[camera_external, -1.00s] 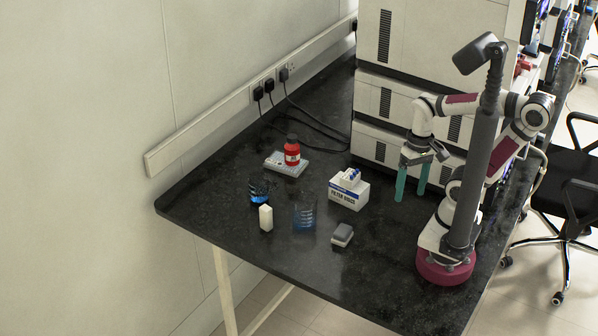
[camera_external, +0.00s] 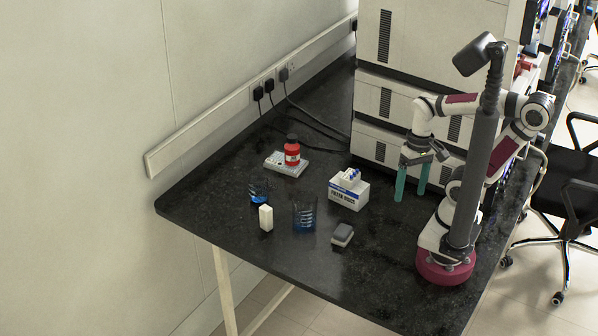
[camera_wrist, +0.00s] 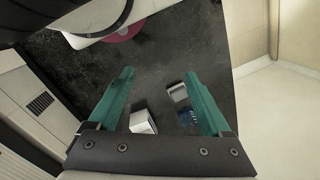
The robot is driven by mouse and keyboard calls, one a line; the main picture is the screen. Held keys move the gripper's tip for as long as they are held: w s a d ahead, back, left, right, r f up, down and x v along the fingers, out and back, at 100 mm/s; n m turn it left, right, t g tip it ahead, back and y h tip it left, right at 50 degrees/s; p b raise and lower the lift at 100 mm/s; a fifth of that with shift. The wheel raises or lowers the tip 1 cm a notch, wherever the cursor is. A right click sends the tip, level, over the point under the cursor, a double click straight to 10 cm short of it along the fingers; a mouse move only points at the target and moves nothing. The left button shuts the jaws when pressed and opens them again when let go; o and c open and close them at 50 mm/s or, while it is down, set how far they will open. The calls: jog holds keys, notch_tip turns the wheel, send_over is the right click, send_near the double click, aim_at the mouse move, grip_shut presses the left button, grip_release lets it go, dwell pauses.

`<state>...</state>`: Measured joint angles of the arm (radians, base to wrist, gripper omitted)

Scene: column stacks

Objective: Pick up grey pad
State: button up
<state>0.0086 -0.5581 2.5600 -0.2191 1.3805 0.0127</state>
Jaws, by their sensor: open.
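The grey pad (camera_external: 343,231) is a small block with a dark grey top and a paler lower layer. It lies on the black bench near its front edge, right of the blue-marked beakers. In the wrist view the grey pad (camera_wrist: 178,92) shows between the fingers, close to the right one. My gripper (camera_external: 411,197) is open and empty, with its teal fingers pointing down above the bench, to the right of the pad and apart from it. In the wrist view my gripper (camera_wrist: 158,80) has its fingers spread wide.
A filter discs box (camera_external: 348,194) stands between pad and instruments. Two beakers (camera_external: 304,215) (camera_external: 259,191) and a white block (camera_external: 266,217) stand left of the pad. Stacked instruments (camera_external: 385,105) line the back.

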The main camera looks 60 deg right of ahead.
jog(key=shift+o, duration=1)
jog(key=w+a+f+n+g+h, duration=0.4)
jog(key=w+n+h, duration=0.45)
jog(key=n, duration=0.65)
jog(key=w+a+f+n+t+h, duration=0.1)
jog(key=a+f+n+t+h, duration=0.2)
jog(key=a+f+n+t, duration=0.15)
jog(key=n+t+h, duration=0.3)
jog(key=n+t, duration=0.3)
jog(key=n, duration=0.4)
send_near(343, 232)
jog(key=shift+m+y, duration=0.25)
jog(key=shift+y, duration=0.1)
jog(key=x, duration=0.9)
jog(key=shift+d+r, duration=0.1)
jog(key=shift+d, duration=0.1)
grip_shut()
jog(key=shift+r, duration=0.15)
